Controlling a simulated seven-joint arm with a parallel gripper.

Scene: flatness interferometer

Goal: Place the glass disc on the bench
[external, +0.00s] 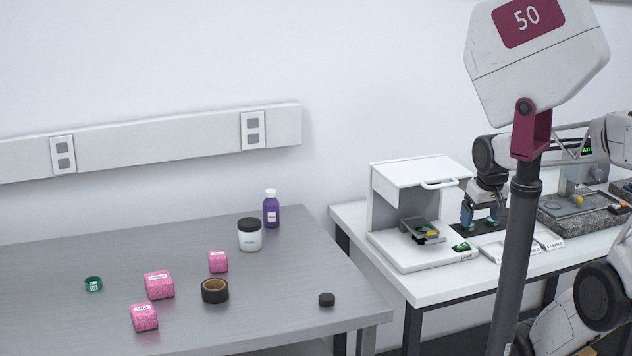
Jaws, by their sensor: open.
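My gripper (481,224) points down with bluish fingertips, open, low over a dark mat (492,216) on the white bench (345,216). It is just right of a white open-fronted instrument (384,205) with a raised lid and handle. I see nothing clearly between the fingertips.
A dark granite block (560,228) with small items stands right of my gripper. White labelled plates (517,247) lie in front.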

